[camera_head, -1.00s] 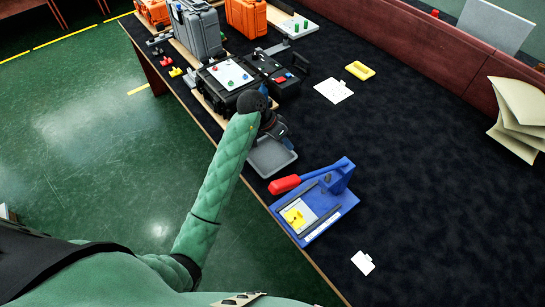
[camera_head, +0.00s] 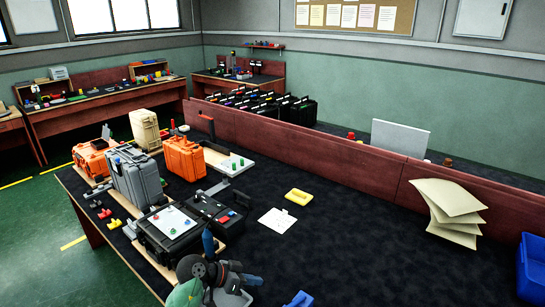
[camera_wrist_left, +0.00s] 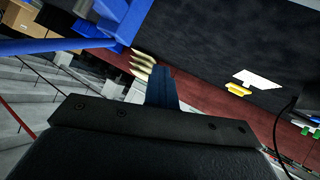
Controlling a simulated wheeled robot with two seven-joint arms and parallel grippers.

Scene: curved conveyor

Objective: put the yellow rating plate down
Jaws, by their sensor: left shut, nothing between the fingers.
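My left gripper (camera_head: 254,281) is low in the head view, over the near edge of the dark table and close to a grey tray (camera_head: 232,299). Its dark blue fingers, shut and empty, show in the left wrist view (camera_wrist_left: 161,72). My right gripper is not in view.
The table's middle right is clear.

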